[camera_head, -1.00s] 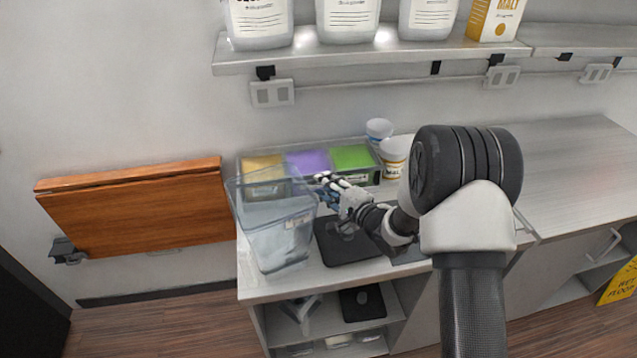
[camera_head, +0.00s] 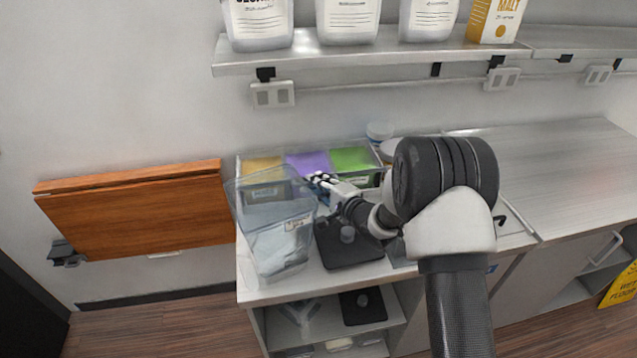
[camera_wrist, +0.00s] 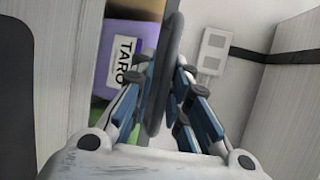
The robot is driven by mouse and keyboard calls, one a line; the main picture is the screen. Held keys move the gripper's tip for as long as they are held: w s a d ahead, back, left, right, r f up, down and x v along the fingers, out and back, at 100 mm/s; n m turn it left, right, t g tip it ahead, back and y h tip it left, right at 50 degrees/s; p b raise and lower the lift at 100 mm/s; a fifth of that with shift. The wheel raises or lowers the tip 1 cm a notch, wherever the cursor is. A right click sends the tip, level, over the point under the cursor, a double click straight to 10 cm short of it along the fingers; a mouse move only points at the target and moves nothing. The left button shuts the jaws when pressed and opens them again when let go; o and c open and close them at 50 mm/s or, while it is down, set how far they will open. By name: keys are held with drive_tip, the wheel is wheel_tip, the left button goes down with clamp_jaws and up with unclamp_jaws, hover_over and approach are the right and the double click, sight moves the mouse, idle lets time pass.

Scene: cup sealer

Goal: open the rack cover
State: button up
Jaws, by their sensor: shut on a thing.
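The rack (camera_head: 367,180) stands against the wall on the counter, with yellow, purple and green contents side by side under a see-through cover (camera_head: 308,146). My gripper (camera_head: 318,180) is at the front of the rack, by the purple section. In the wrist view, my gripper (camera_wrist: 163,92) is shut around a thin dark grey curved edge, which looks like the rack cover (camera_wrist: 168,50). A purple container with a "TARO" label (camera_wrist: 123,58) is just left of the fingers. The cover's clear outline is faint, so its exact angle is hard to tell.
A clear bin (camera_head: 275,235) stands left of my gripper, close to it. A black pad (camera_head: 348,250) lies in front of the rack. White tubs (camera_head: 380,131) are right of the rack, partly behind my arm. A shelf (camera_head: 370,58) hangs above. The right counter is clear.

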drive_tip(key=shift+r, duration=0.2)
clamp_jaws()
drive_tip(key=shift+w+r, duration=0.1)
drive_tip(key=shift+r, duration=0.05)
